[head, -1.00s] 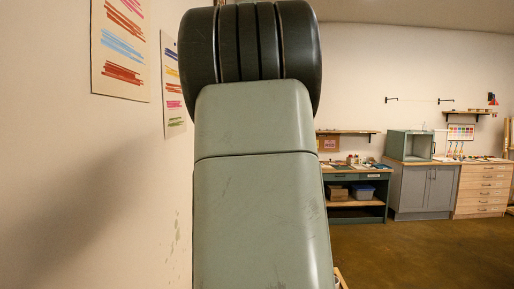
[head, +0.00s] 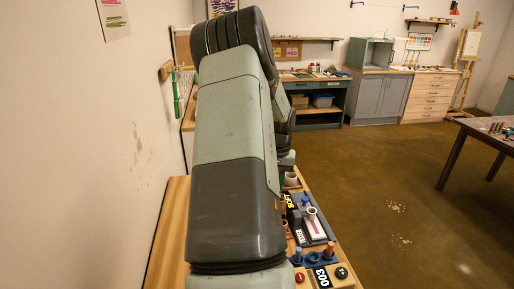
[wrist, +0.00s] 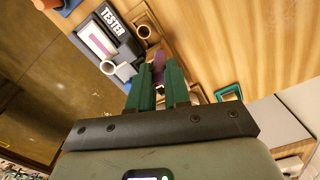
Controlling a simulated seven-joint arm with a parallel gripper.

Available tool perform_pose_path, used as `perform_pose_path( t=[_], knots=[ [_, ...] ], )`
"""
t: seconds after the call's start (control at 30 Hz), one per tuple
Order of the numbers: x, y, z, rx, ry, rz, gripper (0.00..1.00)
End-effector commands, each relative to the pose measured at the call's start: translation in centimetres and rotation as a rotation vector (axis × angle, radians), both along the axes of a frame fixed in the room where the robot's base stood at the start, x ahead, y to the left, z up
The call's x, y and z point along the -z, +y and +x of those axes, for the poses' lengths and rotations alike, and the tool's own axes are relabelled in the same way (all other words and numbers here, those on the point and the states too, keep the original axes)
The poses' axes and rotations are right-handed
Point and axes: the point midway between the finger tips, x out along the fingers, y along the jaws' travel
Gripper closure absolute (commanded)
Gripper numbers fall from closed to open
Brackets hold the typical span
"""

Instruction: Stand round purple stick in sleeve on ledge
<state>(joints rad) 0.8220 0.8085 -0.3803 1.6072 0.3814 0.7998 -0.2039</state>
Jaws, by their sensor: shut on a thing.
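In the wrist view my gripper (wrist: 160,75) has its green fingers closed on a purple stick (wrist: 158,65), whose end shows between the fingertips. The stick's lower part is hidden. A pale round-mouthed holder (wrist: 124,72) lies close to the left of the fingers, and a second open round holder (wrist: 145,33) is beyond the stick. I cannot tell which of them is the sleeve. In the head view my arm hides the gripper and the stick. A pale cup-like holder (head: 291,180) shows there to the right of my arm.
A dark tester tray (wrist: 98,40) with a purple strip is left of the stick. A teal square frame (wrist: 229,92) lies to the right. In the head view, a red button (head: 299,278), a black knob (head: 341,272) and blue holders (head: 312,257) crowd the near tabletop. The wall is on the left.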

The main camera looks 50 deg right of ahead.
Motion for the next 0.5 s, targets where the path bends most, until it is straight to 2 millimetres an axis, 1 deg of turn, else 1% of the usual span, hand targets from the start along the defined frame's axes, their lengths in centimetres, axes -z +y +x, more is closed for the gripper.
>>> perform_pose_path(
  t=[0.03,0.1,0.2,0.3,0.5],
  knots=[
    [1.3,-0.1,-1.1,0.022,0.002,0.004,1.0],
    [2.5,-0.2,-2.0,0.041,0.001,0.002,1.0],
    [3.6,-0.2,-2.9,0.058,-0.001,0.001,1.0],
    [4.1,-0.2,-3.3,0.065,-0.001,0.0,1.0],
    [4.9,-0.3,-3.3,0.065,-0.001,-0.001,1.0]
  ],
)
